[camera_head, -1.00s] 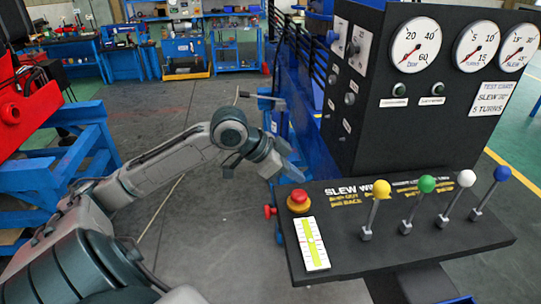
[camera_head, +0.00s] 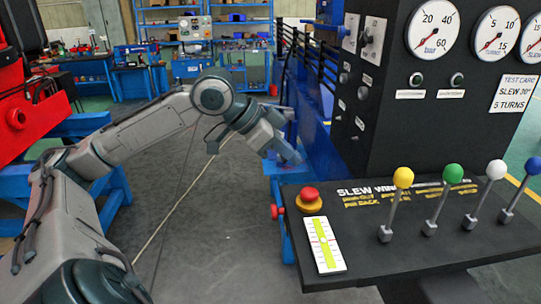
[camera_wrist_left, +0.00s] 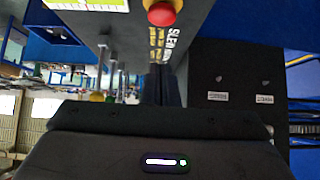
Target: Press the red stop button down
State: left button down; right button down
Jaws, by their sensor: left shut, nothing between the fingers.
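The red stop button (camera_head: 309,193) is a round red cap on a yellow base at the left end of the black control desk (camera_head: 440,240). It also shows at the top of the left wrist view (camera_wrist_left: 162,13), cut by the frame edge. My left gripper (camera_head: 293,156) is shut and empty. It hangs above the desk's far left edge, behind and slightly left of the button in the head view, apart from it. In the left wrist view its dark fingers (camera_wrist_left: 161,85) point towards the desk lettering. My right gripper is not in view.
Levers with yellow (camera_head: 403,177), green (camera_head: 453,173), white (camera_head: 496,169) and blue knobs stand right of the button. A yellow-white scale plate (camera_head: 320,246) lies in front of it. The black gauge cabinet (camera_head: 400,130) rises behind. A red knob (camera_head: 277,211) sticks out at the desk's left side.

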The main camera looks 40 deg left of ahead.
pick_arm(q)
jog(key=shift+b+v, duration=2.05)
jog(key=shift+v, duration=0.6)
jog(key=shift+s, duration=0.15)
